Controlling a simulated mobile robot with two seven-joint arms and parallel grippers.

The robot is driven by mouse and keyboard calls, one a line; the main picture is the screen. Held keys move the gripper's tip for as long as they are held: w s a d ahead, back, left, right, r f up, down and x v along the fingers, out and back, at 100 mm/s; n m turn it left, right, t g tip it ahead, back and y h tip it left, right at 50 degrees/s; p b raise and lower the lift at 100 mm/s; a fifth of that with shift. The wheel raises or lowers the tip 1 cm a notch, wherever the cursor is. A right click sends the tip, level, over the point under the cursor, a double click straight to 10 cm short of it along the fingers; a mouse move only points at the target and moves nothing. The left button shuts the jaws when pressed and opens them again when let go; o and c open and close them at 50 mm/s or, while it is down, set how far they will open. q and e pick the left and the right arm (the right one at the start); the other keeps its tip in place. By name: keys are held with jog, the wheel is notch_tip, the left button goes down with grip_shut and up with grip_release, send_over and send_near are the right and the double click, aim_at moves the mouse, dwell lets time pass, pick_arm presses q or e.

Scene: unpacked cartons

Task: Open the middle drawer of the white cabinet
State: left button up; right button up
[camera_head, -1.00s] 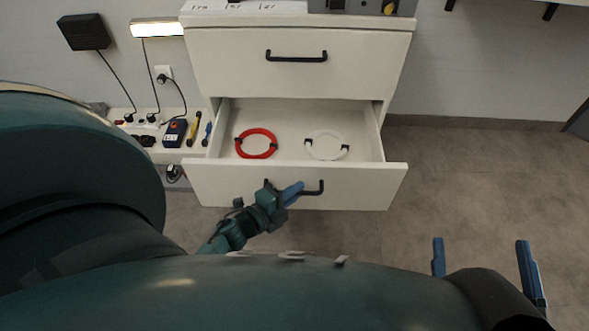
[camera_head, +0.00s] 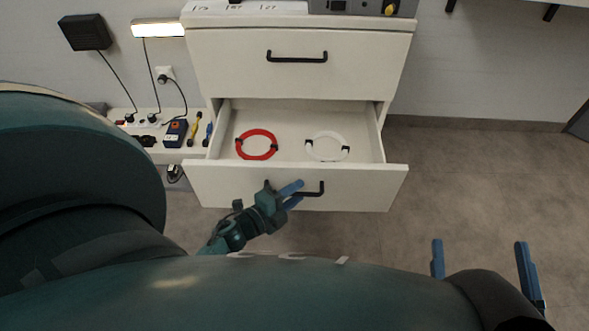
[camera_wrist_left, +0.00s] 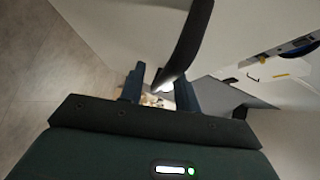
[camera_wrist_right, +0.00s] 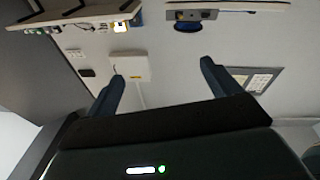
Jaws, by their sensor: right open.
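The white cabinet (camera_head: 300,92) stands against the wall. The drawer below its closed top drawer (camera_head: 225,65) is pulled out; its white front (camera_head: 365,187) has a black handle (camera_head: 318,189). A red cable ring (camera_head: 257,156) and a white cable ring (camera_head: 327,158) lie inside. My left gripper (camera_head: 297,192) is at the left part of this handle, with its two blue fingers apart. The handle (camera_wrist_left: 186,42) shows as a dark bar close to the fingers in the left wrist view. My right gripper (camera_head: 480,258) is open and empty, right of the cabinet above the floor.
A closed top drawer handle (camera_head: 296,57) sits above. Left of the cabinet, a low white shelf (camera_head: 165,152) carries tools and a blue meter (camera_head: 175,133). A grey box (camera_head: 350,7) is on the cabinet top. The floor (camera_head: 450,180) to the right is clear.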

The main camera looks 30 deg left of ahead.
pick_arm(q)
jog(key=p+v, duration=0.2)
jog(key=v, duration=1.1)
